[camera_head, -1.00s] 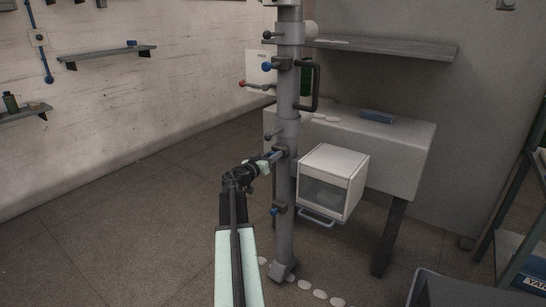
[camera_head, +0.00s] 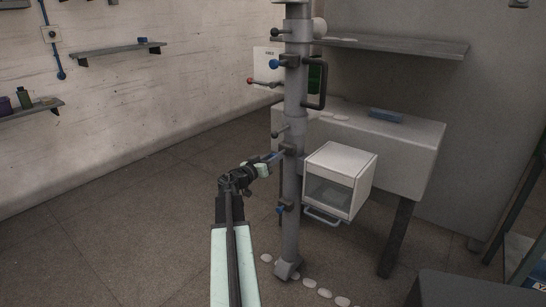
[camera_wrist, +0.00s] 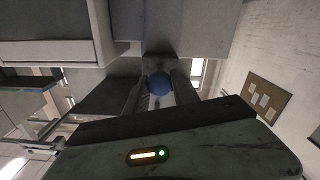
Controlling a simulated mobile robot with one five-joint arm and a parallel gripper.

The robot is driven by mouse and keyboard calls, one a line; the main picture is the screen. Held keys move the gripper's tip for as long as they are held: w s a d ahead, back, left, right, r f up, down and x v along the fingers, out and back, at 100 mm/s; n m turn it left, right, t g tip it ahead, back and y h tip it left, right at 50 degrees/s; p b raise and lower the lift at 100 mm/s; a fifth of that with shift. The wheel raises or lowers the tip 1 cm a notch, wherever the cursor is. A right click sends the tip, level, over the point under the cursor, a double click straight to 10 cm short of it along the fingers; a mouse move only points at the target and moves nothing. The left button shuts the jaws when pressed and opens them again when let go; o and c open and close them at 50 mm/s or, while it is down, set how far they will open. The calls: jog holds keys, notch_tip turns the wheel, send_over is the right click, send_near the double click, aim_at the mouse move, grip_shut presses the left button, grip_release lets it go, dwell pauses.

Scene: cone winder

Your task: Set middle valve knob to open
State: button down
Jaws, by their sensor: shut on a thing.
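A grey upright column (camera_head: 293,110) carries several valve knobs and levers. My gripper (camera_head: 276,156) reaches a valve fitting at about mid-height on the column. In the wrist view my gripper (camera_wrist: 159,90) is shut on a blue ball knob (camera_wrist: 159,83), which sits between its two fingers. In the head view the fingers mostly hide this knob. Higher up is another blue knob (camera_head: 273,63), and a lower valve has a small blue knob (camera_head: 280,210).
A red-tipped lever (camera_head: 251,81) and a dark handle (camera_head: 317,88) are on the column's upper part. A white box with a clear front (camera_head: 338,180) stands close to its right. Pale discs (camera_head: 310,282) lie by its foot. The floor to the left is clear.

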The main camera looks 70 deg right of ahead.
jog(key=c, duration=1.1)
grip_release()
jog(key=shift+w+a, duration=0.1)
jog(key=shift+w, duration=0.2)
jog(key=shift+o, duration=0.2)
jog(key=shift+s, duration=0.2)
jog(key=v, duration=0.7)
jog(key=shift+a, duration=0.35)
jog(key=shift+w, duration=0.1)
